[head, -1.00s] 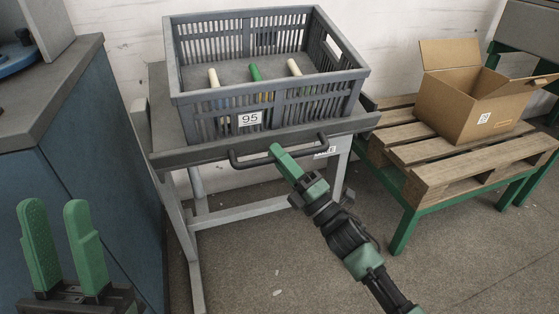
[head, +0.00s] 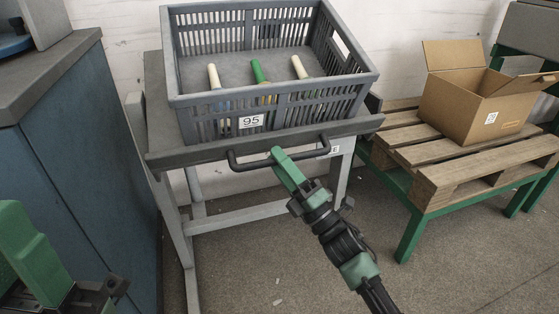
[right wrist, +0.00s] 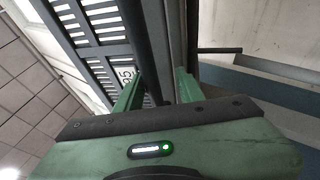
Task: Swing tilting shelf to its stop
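The tilting shelf (head: 210,154) is a grey plate on a grey stand, sloping towards me. A black bar handle (head: 246,163) runs along its front edge. My right gripper (head: 278,156) is at the middle of this handle. In the right wrist view the green fingers of my right gripper (right wrist: 158,85) lie on both sides of a dark bar; the exact contact is hard to see. A grey slatted crate (head: 188,128) labelled 95 sits on the shelf, with white and green pieces inside. My left gripper (head: 45,275) shows only partly at the lower left, its fingertips' gap unclear.
A blue cabinet (head: 85,150) with a grey top stands close on the left. On the right, an open cardboard box (head: 465,108) sits on a wooden pallet (head: 425,160) over a green frame.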

